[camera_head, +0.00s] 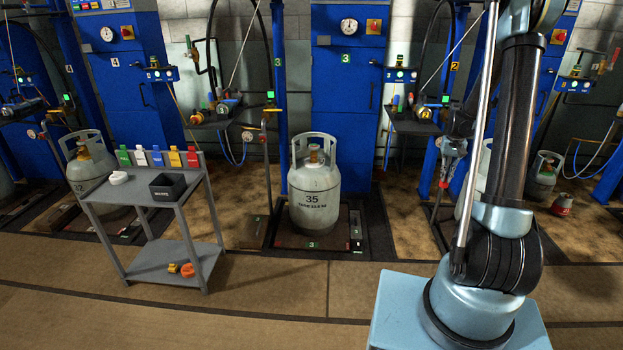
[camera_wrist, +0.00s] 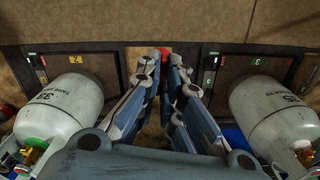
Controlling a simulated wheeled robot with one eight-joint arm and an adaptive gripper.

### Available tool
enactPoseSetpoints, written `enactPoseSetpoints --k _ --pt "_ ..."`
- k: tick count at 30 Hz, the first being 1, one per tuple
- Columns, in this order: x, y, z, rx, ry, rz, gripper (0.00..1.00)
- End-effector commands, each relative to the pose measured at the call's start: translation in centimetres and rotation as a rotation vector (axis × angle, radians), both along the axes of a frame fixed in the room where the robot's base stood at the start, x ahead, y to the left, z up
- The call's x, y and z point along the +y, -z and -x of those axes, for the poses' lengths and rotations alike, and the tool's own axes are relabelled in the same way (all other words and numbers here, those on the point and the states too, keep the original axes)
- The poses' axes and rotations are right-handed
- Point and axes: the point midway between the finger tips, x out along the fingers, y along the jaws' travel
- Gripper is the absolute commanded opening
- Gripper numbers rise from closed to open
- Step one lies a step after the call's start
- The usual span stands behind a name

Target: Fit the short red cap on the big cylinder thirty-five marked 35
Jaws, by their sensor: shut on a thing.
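The big grey cylinder 35 (camera_head: 314,190) stands upright on scale 3 (camera_head: 312,242), with its valve (camera_head: 314,155) inside the handle collar and no red cap visible on it. My gripper (camera_head: 446,172) points down to the right of that cylinder, apart from it. It is shut on the small red cap (camera_head: 443,184), which shows as a patch of red at the fingertips. In the wrist view, the cap (camera_wrist: 164,51) sits between the fingertips, partly hidden. Cylinder 35 (camera_wrist: 268,105) is at the right there.
A grey trolley (camera_head: 160,250) stands left of cylinder 35, with coloured tags, a white item and a black box (camera_head: 168,187) on top. Orange and yellow items lie on its lower shelf. Another cylinder (camera_wrist: 65,105) stands at the wrist view's left. The front floor is clear.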

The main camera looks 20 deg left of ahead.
Motion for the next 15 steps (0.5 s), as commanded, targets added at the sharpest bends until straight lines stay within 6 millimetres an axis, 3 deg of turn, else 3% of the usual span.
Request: enactPoseSetpoints --k 8,15 --pt "2.5 3.4 -5.5 -0.009 -0.122 0.133 0.00" --pt "8.3 6.6 -12.1 -0.068 -0.348 0.366 0.00"
